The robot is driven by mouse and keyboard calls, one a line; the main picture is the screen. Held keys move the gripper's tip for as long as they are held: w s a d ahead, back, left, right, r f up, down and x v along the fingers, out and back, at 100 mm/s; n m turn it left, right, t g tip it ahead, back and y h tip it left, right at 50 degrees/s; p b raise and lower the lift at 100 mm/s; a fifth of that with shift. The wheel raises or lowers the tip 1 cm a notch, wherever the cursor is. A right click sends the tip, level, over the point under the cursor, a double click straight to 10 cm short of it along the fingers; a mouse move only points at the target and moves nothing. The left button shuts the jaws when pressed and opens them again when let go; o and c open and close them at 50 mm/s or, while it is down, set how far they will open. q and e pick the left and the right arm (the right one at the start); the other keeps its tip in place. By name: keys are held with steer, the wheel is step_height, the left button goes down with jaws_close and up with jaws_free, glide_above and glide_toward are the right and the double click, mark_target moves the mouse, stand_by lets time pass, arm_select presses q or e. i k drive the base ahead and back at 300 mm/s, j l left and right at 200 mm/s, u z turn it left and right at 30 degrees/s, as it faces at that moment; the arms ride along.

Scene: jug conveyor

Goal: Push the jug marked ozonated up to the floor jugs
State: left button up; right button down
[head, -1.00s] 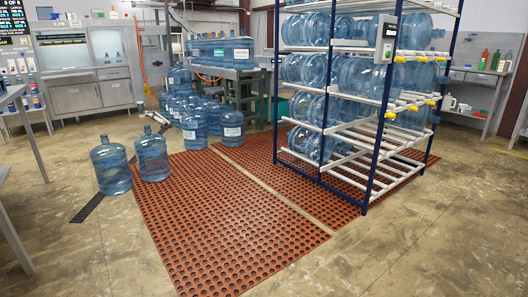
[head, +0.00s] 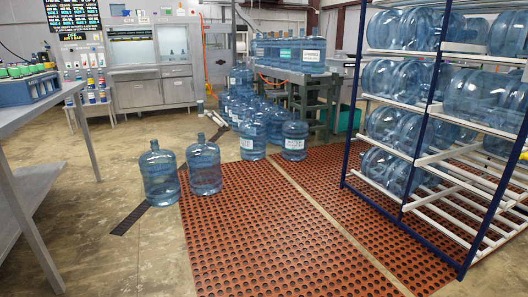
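Two blue jugs stand apart from the others at the left edge of the red mat: a left jug (head: 159,176) on the concrete and a right jug (head: 204,167) at the mat's corner. Their markings cannot be read, so I cannot tell which is marked ozonated. The floor jugs (head: 253,138) stand upright in a cluster behind, with another front jug (head: 294,141) at their right. Some of these carry white labels too small to read. Neither of my grippers is in view.
The red perforated mat (head: 270,235) covers the middle floor. A blue-framed rack (head: 432,125) of lying jugs stands at the right. A conveyor table (head: 315,78) with jugs is behind. A grey table (head: 35,118) stands at the left.

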mark_target(295, 132)
steer(key=i+j+z, duration=0.15)
steer(key=i, duration=2.3)
steer(key=i+z, duration=0.1)
steer(key=i, duration=0.65)
steer(key=i+z, duration=0.1)
steer(key=i, duration=0.6)
steer(key=i+j+z, duration=0.1)
steer(key=i, duration=0.65)
steer(key=i+j+z, duration=0.1)
steer(key=i, duration=0.6)
steer(key=i+j, duration=0.8)
steer(key=i, duration=0.15)
